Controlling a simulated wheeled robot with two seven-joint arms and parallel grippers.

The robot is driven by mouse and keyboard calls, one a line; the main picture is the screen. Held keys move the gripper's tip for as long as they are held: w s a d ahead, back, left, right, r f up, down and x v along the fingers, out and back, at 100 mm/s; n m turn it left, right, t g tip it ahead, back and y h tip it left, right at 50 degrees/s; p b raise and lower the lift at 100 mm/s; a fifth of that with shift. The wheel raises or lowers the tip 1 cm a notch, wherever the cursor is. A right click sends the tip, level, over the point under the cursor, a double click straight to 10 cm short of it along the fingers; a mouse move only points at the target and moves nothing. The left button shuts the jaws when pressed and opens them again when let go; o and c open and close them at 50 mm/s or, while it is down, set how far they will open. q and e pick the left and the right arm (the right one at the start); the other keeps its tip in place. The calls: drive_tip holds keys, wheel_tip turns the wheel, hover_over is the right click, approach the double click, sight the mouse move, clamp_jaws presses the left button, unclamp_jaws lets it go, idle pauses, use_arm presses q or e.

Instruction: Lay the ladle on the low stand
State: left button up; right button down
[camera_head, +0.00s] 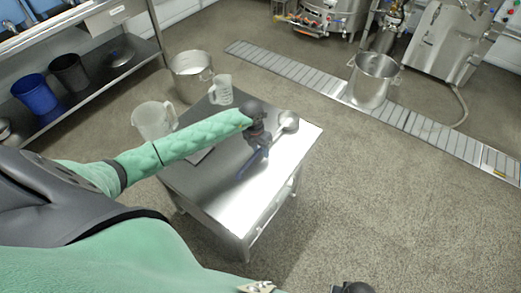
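The low stand (228,203) is a steel table with a shiny top in the middle of the view. The ladle has a round steel bowl (289,121) near the stand's far right corner and a blue-purple handle (250,165) slanting down to the left. My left gripper (262,142) points down over the stand at the middle of the ladle and hides part of it. I cannot tell whether its fingers are shut on the ladle, nor whether the ladle touches the top. My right gripper is not in view; only a dark piece of my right arm seems to show at the bottom edge.
A clear jug (152,122) and a smaller measuring jug (221,91) stand along the stand's far left side. A steel pot (190,75) is behind it. Another pot (373,80) stands on the floor drain (300,72). The floor to the right is clear.

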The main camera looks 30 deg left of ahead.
use_arm(q)
drive_tip(key=shift+r, duration=0.15)
